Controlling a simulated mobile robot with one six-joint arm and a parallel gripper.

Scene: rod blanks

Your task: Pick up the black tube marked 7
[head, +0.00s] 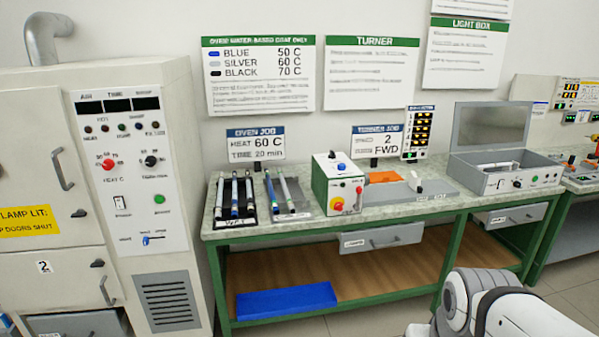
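Several thin rods lie side by side on the left end of the green-framed bench (330,221). To the right lie a blue rod (271,190) and a pale rod (286,192). They are too small for me to read any number, so I cannot tell which is marked 7. My gripper is not in view; only a white and grey part of my arm shows at bottom right.
A green and white turner box (324,191) stands right of the rods, then a lidded light box (490,182). A tall beige oven (130,107) stands at left. A blue tray (287,301) sits on the lower shelf. Signs hang on the wall.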

